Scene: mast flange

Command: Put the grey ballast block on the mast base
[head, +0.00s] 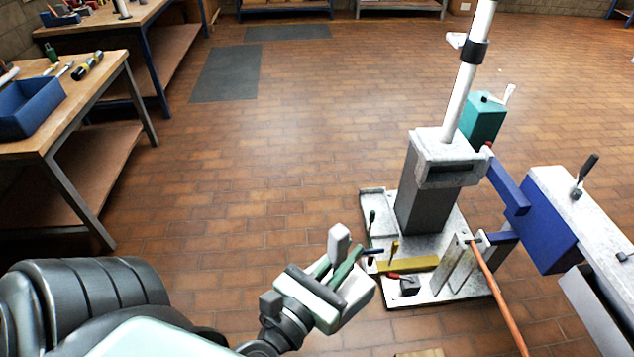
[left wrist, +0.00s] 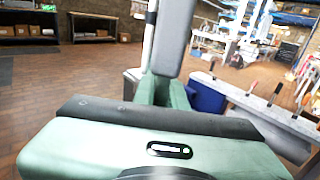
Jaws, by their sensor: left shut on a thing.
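The grey ballast block (head: 339,243) is a pale, upright, rounded-edged piece. My left gripper (head: 345,268) is shut on its lower end, and the block stands up out of the green fingers. In the left wrist view the block (left wrist: 173,38) rises above the fingers (left wrist: 162,92). The mast base (head: 455,220) is a speckled grey-white plate with a thick grey column and a white mast. In the head view, the gripper is left of the plate's near-left corner. The block appears clear of the plate; its height above it is hard to tell. My right gripper is not in view.
The plate carries a yellow bar (head: 408,264), a small dark block (head: 410,285), and several tools. An orange rod (head: 498,295) leans at its right. A blue-and-white bench-like unit (head: 555,215) stands at right. Workbenches (head: 75,95) are at left. Floor left of the plate is clear.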

